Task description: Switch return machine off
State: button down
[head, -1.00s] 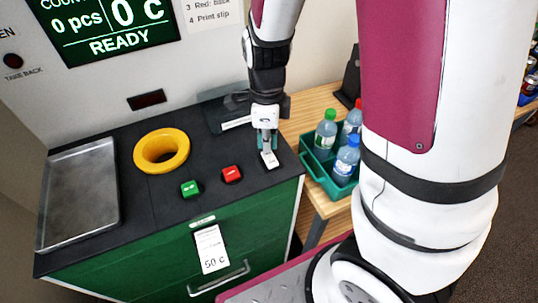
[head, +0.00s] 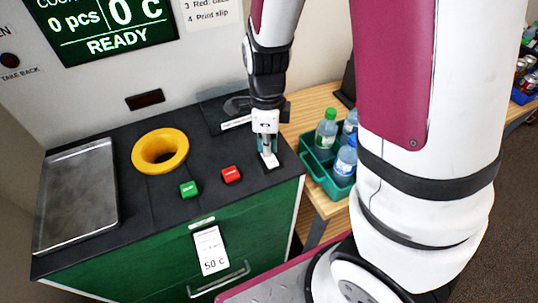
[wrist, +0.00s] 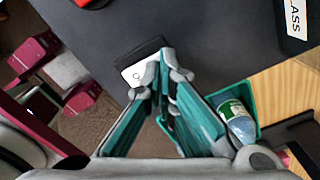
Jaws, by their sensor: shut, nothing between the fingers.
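The return machine has a dark top (head: 130,215), a green front (head: 150,250) and a screen (head: 105,25) reading 0 pcs, 0 c and READY. Its white rocker switch (head: 270,161) sits in a black frame near the top's right front corner. In the wrist view the white rocker (wrist: 140,73) shows a small round mark, just left of the fingertips. My gripper (head: 267,151) is shut and empty, pointing down at the switch and partly hiding it. It also shows in the wrist view (wrist: 168,68). I cannot tell whether the fingertips touch the rocker.
A green button (head: 189,190) and a red button (head: 231,174) lie left of the switch. A yellow ring (head: 160,151) and a metal tray (head: 78,200) are farther left. A teal crate (head: 318,165) of bottles stands on the wooden table to the right.

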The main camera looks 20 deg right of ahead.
jog(key=shift+f, duration=0.2)
jog(key=shift+s+r+p, duration=0.1)
jog(key=shift+r+p, duration=2.35)
jog(key=shift+r, duration=1.1)
